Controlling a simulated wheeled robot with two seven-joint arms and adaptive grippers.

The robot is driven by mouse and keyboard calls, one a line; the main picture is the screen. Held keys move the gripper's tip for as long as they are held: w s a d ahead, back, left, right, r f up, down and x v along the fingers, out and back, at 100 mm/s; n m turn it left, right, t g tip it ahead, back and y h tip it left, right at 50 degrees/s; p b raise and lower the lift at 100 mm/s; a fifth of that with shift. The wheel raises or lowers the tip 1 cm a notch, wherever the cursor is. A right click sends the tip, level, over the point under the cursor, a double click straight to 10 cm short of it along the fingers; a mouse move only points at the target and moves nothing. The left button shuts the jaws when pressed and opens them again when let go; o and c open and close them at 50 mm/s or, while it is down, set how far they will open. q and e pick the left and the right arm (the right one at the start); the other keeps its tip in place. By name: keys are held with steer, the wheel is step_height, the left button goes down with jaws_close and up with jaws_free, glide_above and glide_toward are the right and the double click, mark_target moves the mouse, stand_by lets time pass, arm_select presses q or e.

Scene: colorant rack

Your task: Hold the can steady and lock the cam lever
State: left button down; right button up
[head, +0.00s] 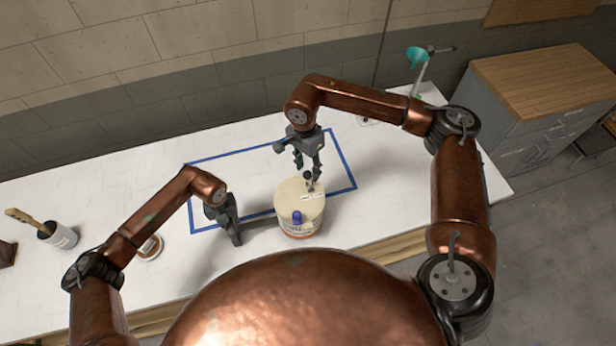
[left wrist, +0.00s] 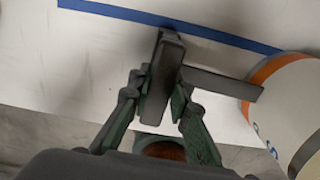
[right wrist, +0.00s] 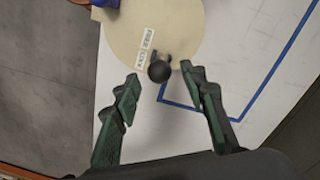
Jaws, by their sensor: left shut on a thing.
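The can (head: 299,231), white with an orange band, stands upright near the table's front edge, under a cream round top (head: 289,197). A dark handle bar (head: 262,222) sticks out from its left side. My left gripper (head: 236,232) is shut on the upright grip at the bar's end; the left wrist view shows this grip (left wrist: 160,82) between the fingers. The cam lever's black ball knob (right wrist: 159,71) is at the top's edge beside a small white label (right wrist: 146,46). My right gripper (right wrist: 165,90) is open above the top, its fingers apart on either side of the knob, not visibly touching it.
Blue tape (head: 345,165) outlines a rectangle on the white table (head: 400,195). A blue knob (head: 297,217) sits at the can's front. A cup with a brush (head: 60,236) and a small round tin (head: 150,248) are at the left. A teal funnel (head: 417,56) stands at the back right.

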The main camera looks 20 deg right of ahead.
mark_target(309, 178)
steer(key=shift+s+d+f, duration=0.1)
steer(key=shift+s+f, duration=0.05)
steer(key=shift+f, duration=2.5)
steer(key=shift+c, duration=0.4)
jaws_close()
